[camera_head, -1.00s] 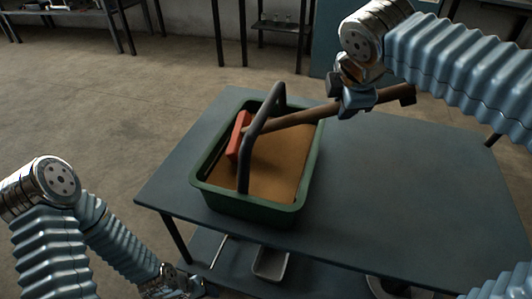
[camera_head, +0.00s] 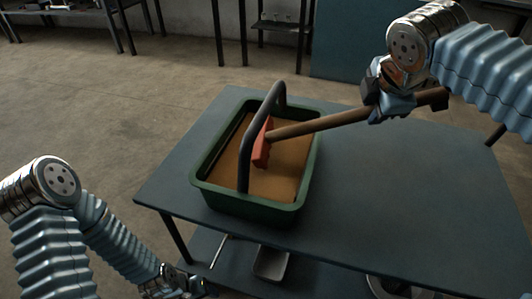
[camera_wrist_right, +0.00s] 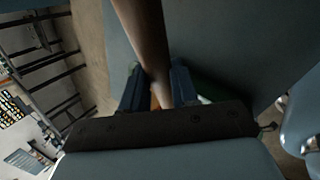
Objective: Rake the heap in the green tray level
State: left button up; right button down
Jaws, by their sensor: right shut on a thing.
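The green tray (camera_head: 196,172) stands on the table, with a dark handle (camera_head: 246,140) arching over it. Brown material (camera_head: 278,183) in it looks mostly flat; part is hidden by the handle and rake. The rake has a red head (camera_head: 261,148) and a long brown wooden handle (camera_head: 325,122). Its head is inside the tray near the arched handle; I cannot tell how deep it sits. My right gripper (camera_head: 388,104) is shut on the rake handle, right of the tray. The rake handle (camera_wrist_right: 143,35) also passes between its fingers in the right wrist view. My left gripper (camera_head: 180,284) is low at the left; its fingers are unclear.
The blue-grey table (camera_head: 400,190) is clear to the right of the tray. A small grey container (camera_head: 271,264) sits on the lower level below the table's front edge. Shelving (camera_head: 280,25) stands by the back wall. Open floor lies to the left.

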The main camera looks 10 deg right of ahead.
jog(key=shift+s+d, duration=0.35)
jog(key=shift+d, duration=0.25)
jog(key=shift+s+d, duration=0.3)
jog(key=shift+d, duration=0.35)
jog(key=shift+s+d, duration=0.35)
jog(key=shift+d, duration=0.25)
jog(key=shift+r, duration=0.15)
notch_tip(320, 180, up, 16)
jog(key=p, duration=0.2)
jog(key=shift+p, duration=0.35)
